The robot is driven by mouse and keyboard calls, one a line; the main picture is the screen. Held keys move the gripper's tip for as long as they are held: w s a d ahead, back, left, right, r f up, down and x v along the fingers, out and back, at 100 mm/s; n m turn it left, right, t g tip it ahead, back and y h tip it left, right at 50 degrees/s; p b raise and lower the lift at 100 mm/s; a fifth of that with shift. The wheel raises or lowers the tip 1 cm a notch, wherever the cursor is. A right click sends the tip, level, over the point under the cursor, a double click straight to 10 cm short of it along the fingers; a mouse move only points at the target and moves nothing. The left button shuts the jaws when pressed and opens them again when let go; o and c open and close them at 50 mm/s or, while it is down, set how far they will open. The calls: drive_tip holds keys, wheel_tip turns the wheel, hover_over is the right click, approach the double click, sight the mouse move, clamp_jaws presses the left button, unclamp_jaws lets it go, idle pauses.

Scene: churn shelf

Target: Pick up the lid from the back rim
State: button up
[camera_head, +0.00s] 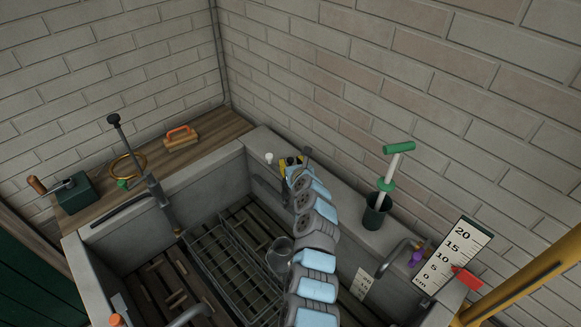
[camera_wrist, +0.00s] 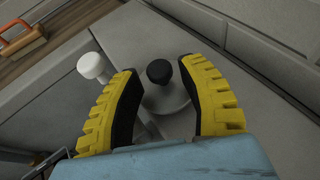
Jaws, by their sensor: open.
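The lid (camera_wrist: 176,102) is a pale grey disc with a round black knob (camera_wrist: 160,71), on the grey back rim (camera_wrist: 145,35) in the wrist view. My gripper (camera_wrist: 157,66) is open, its yellow-backed black fingers on either side of the lid, with the knob between the tips. Gaps show between the knob and both fingers; I cannot tell whether a finger touches the disc. The lid's near part is partly hidden by the gripper. In the head view my gripper (camera_head: 291,162) is over the back rim and largely hides the lid.
A white knob (camera_wrist: 93,66) stands just left of my gripper. A dark cup (camera_head: 376,211) with a green-handled tool is on the rim to the right. A wire rack (camera_head: 225,265) and a clear jar (camera_head: 279,253) are in the trough. An orange-handled brush (camera_head: 181,138) lies on the wooden shelf.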

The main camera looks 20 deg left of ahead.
drive_tip(key=shift+b+x, duration=0.55)
drive_tip(key=shift+x, duration=0.35)
clamp_jaws()
